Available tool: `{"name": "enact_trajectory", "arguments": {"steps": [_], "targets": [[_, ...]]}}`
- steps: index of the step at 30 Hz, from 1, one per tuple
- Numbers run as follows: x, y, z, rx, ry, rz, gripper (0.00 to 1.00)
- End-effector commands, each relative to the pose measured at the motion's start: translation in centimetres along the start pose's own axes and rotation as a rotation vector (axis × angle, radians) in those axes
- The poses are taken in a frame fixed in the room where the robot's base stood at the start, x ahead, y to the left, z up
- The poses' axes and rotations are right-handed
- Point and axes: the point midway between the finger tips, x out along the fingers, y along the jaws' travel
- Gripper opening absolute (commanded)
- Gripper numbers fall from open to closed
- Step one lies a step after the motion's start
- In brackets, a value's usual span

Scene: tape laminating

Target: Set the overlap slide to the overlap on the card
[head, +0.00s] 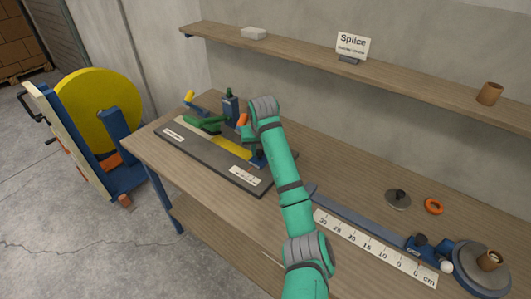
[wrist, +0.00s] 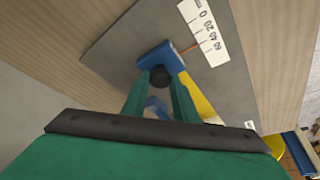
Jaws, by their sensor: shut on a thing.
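The overlap slide, a blue block (wrist: 156,57) with a dark round knob (wrist: 160,76), sits on the grey plate (wrist: 120,45) of the splicing fixture. My gripper (wrist: 159,84) is shut on the knob, one green finger on each side. A thin red pointer (wrist: 190,46) runs from the slide to the white scale (wrist: 206,30), near the 40 and 60 marks; the exact reading is too small to tell. In the head view the slide (head: 258,158) is partly behind my arm. The card (head: 353,46) on the shelf reads "Splice"; its smaller line is not legible.
The fixture stands on the wooden bench (head: 160,155), with green and blue clamp parts (head: 207,123) beside a yellow strip (head: 232,147). A long ruler (head: 370,245), an orange ring (head: 433,205) and a grey disc (head: 397,199) lie to the right. A yellow reel (head: 100,110) stands left.

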Motion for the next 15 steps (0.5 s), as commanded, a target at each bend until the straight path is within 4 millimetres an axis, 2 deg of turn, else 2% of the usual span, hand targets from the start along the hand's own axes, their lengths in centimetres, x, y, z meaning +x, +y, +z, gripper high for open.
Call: {"name": "enact_trajectory", "arguments": {"steps": [3, 11, 12, 14, 15], "targets": [[0.16, -0.02, -0.59, 0.006, 0.004, 0.006, 0.0], [0.14, 0.45, -0.57, 0.012, 0.004, 0.008, 0.0], [0.14, 0.4, -0.58, 0.012, 0.004, 0.008, 0.31], [0.14, 0.26, -0.6, 0.011, 0.004, 0.007, 0.44], [0.15, 0.11, -0.61, 0.009, 0.004, 0.007, 0.44]]}}
